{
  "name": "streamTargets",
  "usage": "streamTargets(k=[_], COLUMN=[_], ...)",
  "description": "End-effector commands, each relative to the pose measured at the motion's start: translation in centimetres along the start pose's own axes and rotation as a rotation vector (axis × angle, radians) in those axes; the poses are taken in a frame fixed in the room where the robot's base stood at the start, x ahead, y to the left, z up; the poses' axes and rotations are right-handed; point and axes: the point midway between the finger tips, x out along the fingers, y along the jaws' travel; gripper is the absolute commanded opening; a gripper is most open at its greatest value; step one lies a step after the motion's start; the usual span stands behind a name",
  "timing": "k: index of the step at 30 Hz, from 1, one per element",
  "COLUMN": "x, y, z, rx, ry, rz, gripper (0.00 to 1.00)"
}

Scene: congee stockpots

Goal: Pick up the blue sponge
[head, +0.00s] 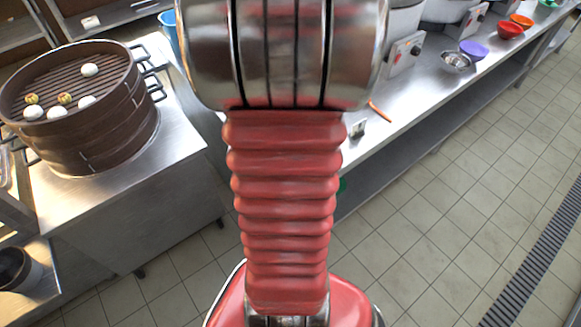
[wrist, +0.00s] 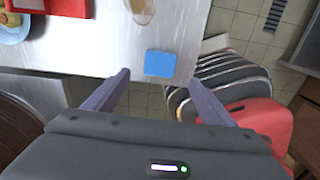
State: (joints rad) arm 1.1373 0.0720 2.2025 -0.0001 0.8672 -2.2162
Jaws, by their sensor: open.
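The blue sponge (wrist: 160,63) lies flat on a steel counter (wrist: 85,35), near the counter's edge, in the wrist view. My gripper (wrist: 159,77) is open, with one finger to the left and one to the right of the sponge in the picture. The sponge appears just beyond the fingertips, and nothing is held between them. I cannot tell how high the fingers are above the counter. In the head view I make out neither the sponge nor my gripper; my arm covers the middle of the picture.
A brown steamer (head: 88,118) with several buns stands on a steel unit at left. At right, a long counter (head: 415,95) carries purple (head: 473,49) and red (head: 510,31) bowls. A brown stain (wrist: 141,8) lies beyond the sponge. Tiled floor (head: 440,200) is open at right.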

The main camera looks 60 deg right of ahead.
Motion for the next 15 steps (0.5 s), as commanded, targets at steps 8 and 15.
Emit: streamTargets(k=[8,15], x=[3.2,3.4], y=[0.0,0.0], z=[0.0,0.0], rx=[0.0,0.0], ry=[0.001,0.0], rz=[-0.001,0.0], gripper=[0.77,0.77])
